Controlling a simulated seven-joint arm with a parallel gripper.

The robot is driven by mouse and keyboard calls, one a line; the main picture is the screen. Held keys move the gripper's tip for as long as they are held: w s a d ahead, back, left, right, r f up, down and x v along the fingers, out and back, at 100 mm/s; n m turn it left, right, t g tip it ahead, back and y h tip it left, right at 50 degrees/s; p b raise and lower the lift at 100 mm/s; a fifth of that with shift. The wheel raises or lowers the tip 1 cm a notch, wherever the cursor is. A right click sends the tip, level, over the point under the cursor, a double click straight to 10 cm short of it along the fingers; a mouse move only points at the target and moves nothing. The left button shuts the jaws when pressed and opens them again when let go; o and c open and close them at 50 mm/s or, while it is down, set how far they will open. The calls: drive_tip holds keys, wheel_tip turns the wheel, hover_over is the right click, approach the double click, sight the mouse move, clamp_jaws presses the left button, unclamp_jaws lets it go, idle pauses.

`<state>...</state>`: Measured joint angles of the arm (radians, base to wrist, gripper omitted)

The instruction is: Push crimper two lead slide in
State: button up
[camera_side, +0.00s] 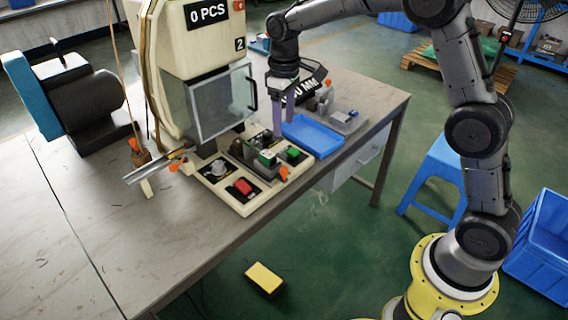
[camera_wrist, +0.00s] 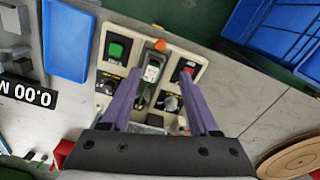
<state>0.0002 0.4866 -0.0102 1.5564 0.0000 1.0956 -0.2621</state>
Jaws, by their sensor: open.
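Crimper two (camera_side: 208,45) is a cream machine marked 2, with a clear guard on its front. Its cream base plate (camera_side: 243,208) carries a lead slide (camera_side: 240,150), a dark narrow track between the buttons. In the wrist view the slide (camera_wrist: 150,82) lies between my fingers in the picture, with a pale and green piece on it and an orange knob (camera_wrist: 160,45) at its outer end. My gripper (camera_side: 284,130) points down with two purple fingers apart and empty, right of the guard. It also shows in the wrist view (camera_wrist: 160,76). Contact with the slide is not visible.
A blue tray (camera_side: 313,136) lies right of the base, below my gripper in the picture. Red (camera_side: 243,187) and green (camera_side: 293,152) buttons flank the slide. A metal chute (camera_side: 150,170) sticks out left.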

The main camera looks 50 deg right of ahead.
sight(284, 167)
wheel_tip(284, 167, down, 14)
drive_tip(key=shift+f, duration=0.25)
idle(0.3)
clamp_jaws()
drive_tip(key=shift+r, duration=0.1)
idle(1.3)
